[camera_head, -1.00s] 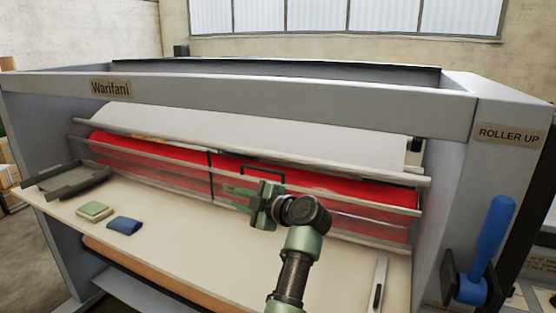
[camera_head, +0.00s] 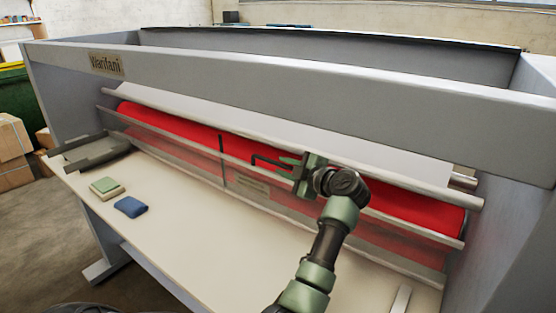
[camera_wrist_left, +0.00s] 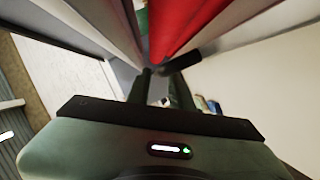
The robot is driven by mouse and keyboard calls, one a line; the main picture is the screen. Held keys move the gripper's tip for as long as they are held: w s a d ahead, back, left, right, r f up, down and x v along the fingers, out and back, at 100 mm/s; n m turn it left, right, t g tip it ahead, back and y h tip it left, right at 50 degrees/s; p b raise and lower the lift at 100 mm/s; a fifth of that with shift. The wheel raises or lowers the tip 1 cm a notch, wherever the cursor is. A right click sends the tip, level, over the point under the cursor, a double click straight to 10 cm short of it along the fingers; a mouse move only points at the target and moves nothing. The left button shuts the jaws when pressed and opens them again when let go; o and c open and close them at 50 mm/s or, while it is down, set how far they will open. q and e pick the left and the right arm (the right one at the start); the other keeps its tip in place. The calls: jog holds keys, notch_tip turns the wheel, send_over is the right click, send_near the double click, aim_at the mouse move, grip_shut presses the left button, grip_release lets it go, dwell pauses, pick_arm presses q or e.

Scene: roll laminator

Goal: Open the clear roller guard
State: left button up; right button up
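The clear roller guard (camera_head: 180,150) is a see-through panel in front of the red roller (camera_head: 195,132), and it hangs down to the bed. A black bar handle (camera_head: 268,161) stands out from the guard's upper edge. My left gripper (camera_head: 289,168) is at the handle's right end and hides part of it. In the left wrist view, the two fingers (camera_wrist_left: 160,80) are apart with a gap between them. The dark handle (camera_wrist_left: 183,66) lies at the fingertips there, and I cannot tell whether they touch it. My right gripper is not in view.
The pale bed (camera_head: 200,240) is mostly clear. A green pad (camera_head: 106,187), a blue cloth (camera_head: 130,207) and a dark tray (camera_head: 92,152) lie at its left. A pale tool (camera_head: 400,301) lies at the front right. The grey frame beam (camera_head: 300,90) crosses above.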

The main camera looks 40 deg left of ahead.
aim_at(280, 165)
pick_arm(q)
jog(key=p+x, duration=0.1)
jog(key=x, duration=0.4)
jog(key=shift+d, duration=0.1)
grip_shut()
dwell(1.2)
